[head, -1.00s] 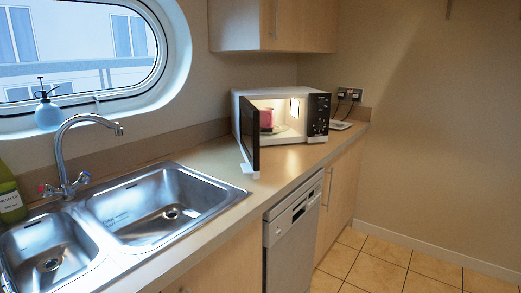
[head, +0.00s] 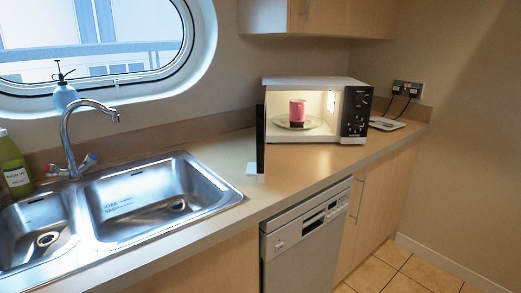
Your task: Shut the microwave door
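The white microwave (head: 318,83) stands on the counter at the back, to the right of the sink. Its dark door (head: 260,138) is wide open, hinged at the left side and seen nearly edge-on, sticking out toward the counter's front. The lit inside shows a pink mug-like thing (head: 297,110) on the turntable plate (head: 299,123). The black control panel (head: 356,111) is on the right side. Neither of my grippers shows in the head view.
The counter (head: 310,166) is clear in front of the microwave. A steel sink (head: 160,200) with a tap (head: 68,140) lies to the left. A green bottle (head: 14,165) and a blue pump bottle (head: 64,97) stand behind it. A dishwasher (head: 305,228) sits under the counter; a cupboard (head: 320,18) hangs above.

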